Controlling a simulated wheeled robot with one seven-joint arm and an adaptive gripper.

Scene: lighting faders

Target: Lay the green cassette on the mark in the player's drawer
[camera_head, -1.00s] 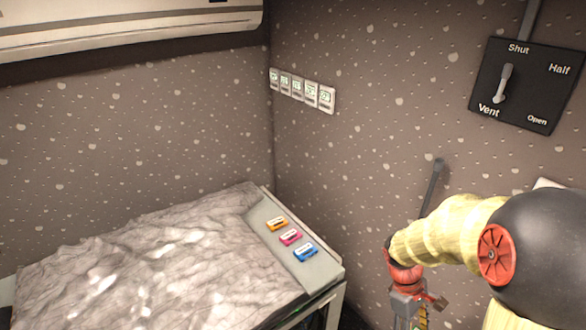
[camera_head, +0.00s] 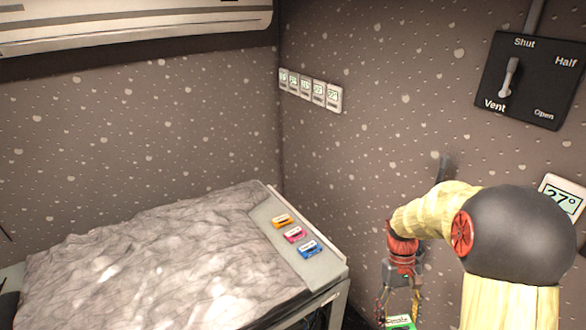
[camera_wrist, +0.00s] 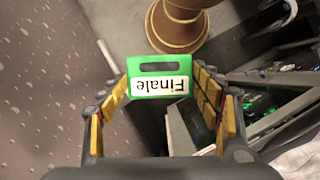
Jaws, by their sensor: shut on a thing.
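The green cassette (camera_wrist: 160,65) has a white label reading "Finale", upside down in the wrist view. My gripper (camera_wrist: 160,84) is shut on it, with the yellow-padded fingers at its left and right sides. In the head view the cassette (camera_head: 400,322) shows at the bottom edge, below my gripper (camera_head: 398,305), partly cut off by the frame. The player's drawer and its mark cannot be made out for sure. Dark equipment with green lights (camera_wrist: 258,103) shows right of my gripper in the wrist view.
A brown round pot-like object (camera_wrist: 178,22) stands beyond the held cassette. A vent lever panel (camera_head: 530,80) is on the wall.

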